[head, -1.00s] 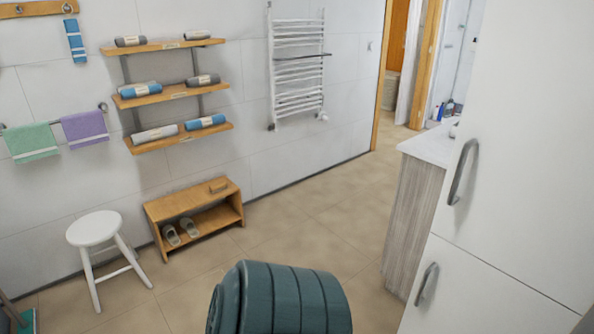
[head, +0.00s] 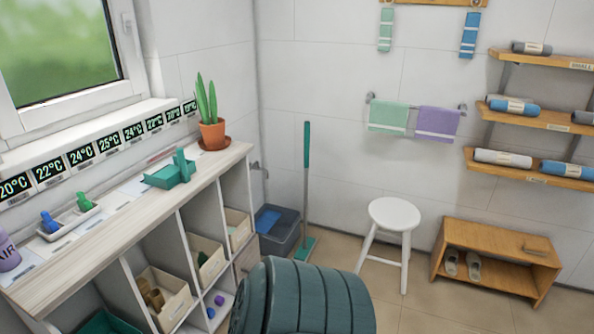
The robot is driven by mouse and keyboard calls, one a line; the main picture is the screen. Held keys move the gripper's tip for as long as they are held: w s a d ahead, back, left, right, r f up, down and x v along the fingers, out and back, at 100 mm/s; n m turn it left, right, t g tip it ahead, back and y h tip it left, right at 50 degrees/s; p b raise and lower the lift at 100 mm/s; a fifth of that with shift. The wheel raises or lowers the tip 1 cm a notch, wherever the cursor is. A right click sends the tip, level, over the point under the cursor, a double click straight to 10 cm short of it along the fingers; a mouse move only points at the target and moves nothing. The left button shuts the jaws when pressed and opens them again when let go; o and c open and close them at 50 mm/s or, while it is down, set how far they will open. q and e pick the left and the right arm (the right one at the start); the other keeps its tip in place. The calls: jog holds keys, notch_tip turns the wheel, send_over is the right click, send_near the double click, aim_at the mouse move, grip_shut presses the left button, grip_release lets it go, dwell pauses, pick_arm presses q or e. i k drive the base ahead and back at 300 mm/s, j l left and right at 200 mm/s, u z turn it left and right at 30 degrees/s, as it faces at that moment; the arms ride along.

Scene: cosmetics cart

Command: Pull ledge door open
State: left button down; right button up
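The ledge unit (head: 120,212) runs along the left wall under the window, with a pale wood top and open compartments below. A small grey wood-grain panel (head: 246,259) closes the lower compartment at its far end. It may be the ledge door, and it looks shut; a handle is too small to make out. Neither of my grippers is in view. A dark ribbed part of my own body fills the bottom middle and hides some of the floor and the unit's lower front.
A grey bin (head: 281,237) and a green-handled broom (head: 306,185) stand beyond the unit's far end. A white stool (head: 395,214) and a wooden shoe bench (head: 497,260) stand along the back wall. A potted plant (head: 212,133) stands on the ledge. Floor shows right of my body.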

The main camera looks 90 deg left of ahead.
aim_at(250, 256)
jog(key=j+u, duration=0.15)
jog(key=u, duration=0.3)
jog(key=j+u, duration=0.15)
jog(key=u, duration=0.3)
jog(key=j+u, duration=0.1)
jog(key=u, duration=0.35)
jog(key=j+u, duration=0.15)
jog(key=u, duration=0.25)
jog(key=j+u, duration=0.1)
jog(key=u, duration=0.35)
jog(key=i+j+u, duration=0.1)
jog(key=u, duration=0.35)
jog(key=i+u, duration=0.1)
jog(key=u, duration=0.35)
